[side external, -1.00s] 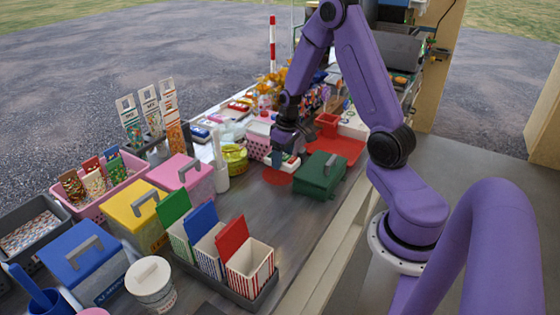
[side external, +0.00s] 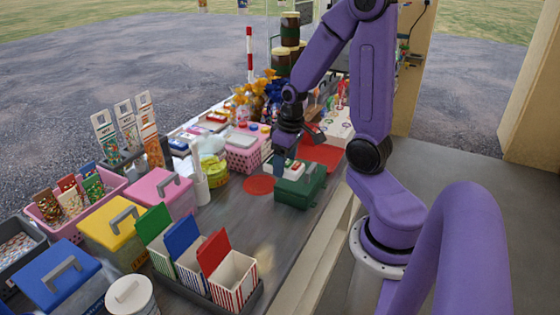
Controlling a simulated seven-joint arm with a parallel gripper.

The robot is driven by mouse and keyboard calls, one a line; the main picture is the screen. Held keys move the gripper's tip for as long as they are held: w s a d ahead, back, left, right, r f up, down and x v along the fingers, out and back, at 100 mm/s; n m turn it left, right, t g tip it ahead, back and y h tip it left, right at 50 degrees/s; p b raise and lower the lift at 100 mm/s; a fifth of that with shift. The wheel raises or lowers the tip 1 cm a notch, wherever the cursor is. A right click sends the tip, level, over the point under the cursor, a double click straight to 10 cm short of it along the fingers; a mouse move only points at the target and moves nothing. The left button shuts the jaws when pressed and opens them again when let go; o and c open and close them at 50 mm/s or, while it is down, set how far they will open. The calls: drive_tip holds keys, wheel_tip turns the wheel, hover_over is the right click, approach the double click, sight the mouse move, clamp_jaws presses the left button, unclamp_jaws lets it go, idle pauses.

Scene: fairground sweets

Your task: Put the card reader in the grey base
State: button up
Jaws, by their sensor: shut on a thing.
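My gripper (side external: 286,159) points down over the counter, just behind the green box. It is shut on a small pale object with red and green spots (side external: 293,170), which I take to be the card reader. The gripper and the green box partly hide it, and I cannot tell whether it touches the counter. A dark grey tilted piece (side external: 314,133) shows just right of the gripper, by the red mat. It may be the grey base, but it is too small to be sure.
The green box (side external: 300,190) stands close in front of the gripper. A pink basket (side external: 243,158) and a yellow-green tub (side external: 213,170) are to the left. A red mat (side external: 322,157) lies behind. The counter's front middle (side external: 270,225) is clear.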

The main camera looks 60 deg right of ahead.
drive_tip(key=shift+s+a+r, duration=0.35)
drive_tip(key=shift+s, duration=0.3)
drive_tip(key=w+a+f, duration=0.2)
drive_tip(key=w+a, duration=0.2)
drive_tip(key=a, duration=0.3)
drive_tip(key=w+a+f, duration=0.2)
drive_tip(key=w+a, duration=0.2)
drive_tip(key=a, duration=0.2)
drive_tip(key=s+d+r, duration=0.1)
drive_tip(key=s+d, duration=0.1)
drive_tip(key=d, duration=0.2)
drive_tip(key=s+d+r, duration=0.1)
drive_tip(key=s+d, duration=0.2)
drive_tip(key=d, duration=0.1)
drive_tip(key=s+d+r, duration=0.1)
drive_tip(key=s+d, duration=0.1)
drive_tip(key=d, duration=0.2)
drive_tip(key=shift+s+d+r, duration=0.15)
drive_tip(key=shift+s+r, duration=0.1)
drive_tip(key=shift+r, duration=0.15)
drive_tip(key=shift+s+d+r, duration=0.1)
drive_tip(key=shift+s+d, duration=0.25)
drive_tip(key=shift+w, duration=0.1)
